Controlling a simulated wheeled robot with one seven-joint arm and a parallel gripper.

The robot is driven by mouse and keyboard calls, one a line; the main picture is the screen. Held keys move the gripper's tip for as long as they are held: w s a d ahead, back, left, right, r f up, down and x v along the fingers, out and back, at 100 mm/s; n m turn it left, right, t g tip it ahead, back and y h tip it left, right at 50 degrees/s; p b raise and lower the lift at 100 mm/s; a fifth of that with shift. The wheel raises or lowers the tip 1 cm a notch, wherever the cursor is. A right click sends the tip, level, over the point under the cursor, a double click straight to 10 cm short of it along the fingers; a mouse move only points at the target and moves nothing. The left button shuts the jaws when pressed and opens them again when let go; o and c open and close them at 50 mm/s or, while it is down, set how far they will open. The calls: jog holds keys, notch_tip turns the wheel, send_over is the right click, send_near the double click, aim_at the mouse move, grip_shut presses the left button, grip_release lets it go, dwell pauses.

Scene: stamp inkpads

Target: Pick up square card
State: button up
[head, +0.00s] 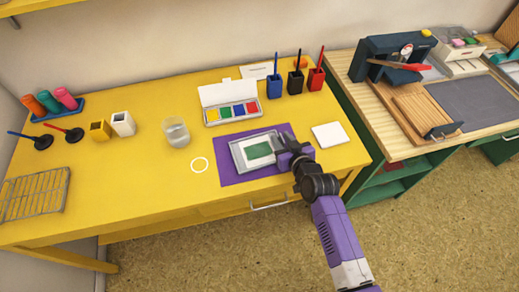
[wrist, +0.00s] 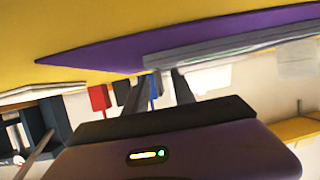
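A flat white square card (head: 330,134) lies on the yellow table near its right end. It shows as a thin pale sheet in the wrist view (wrist: 38,92). My gripper (head: 283,146) is left of the card, at the right edge of a grey frame (head: 236,156) with a green rectangle, on a purple mat (head: 233,180). In the wrist view the two fingers (wrist: 159,76) stand apart with a gap between them, tips close to the frame's grey edge (wrist: 215,46). I cannot tell whether they touch it. Nothing shows held between them.
An open paint box (head: 230,112) and blue, black and red cups (head: 295,85) stand behind the mat. A wooden worktop (head: 385,105) adjoins the table's right end.

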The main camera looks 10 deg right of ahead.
grip_shut()
dwell(1.4)
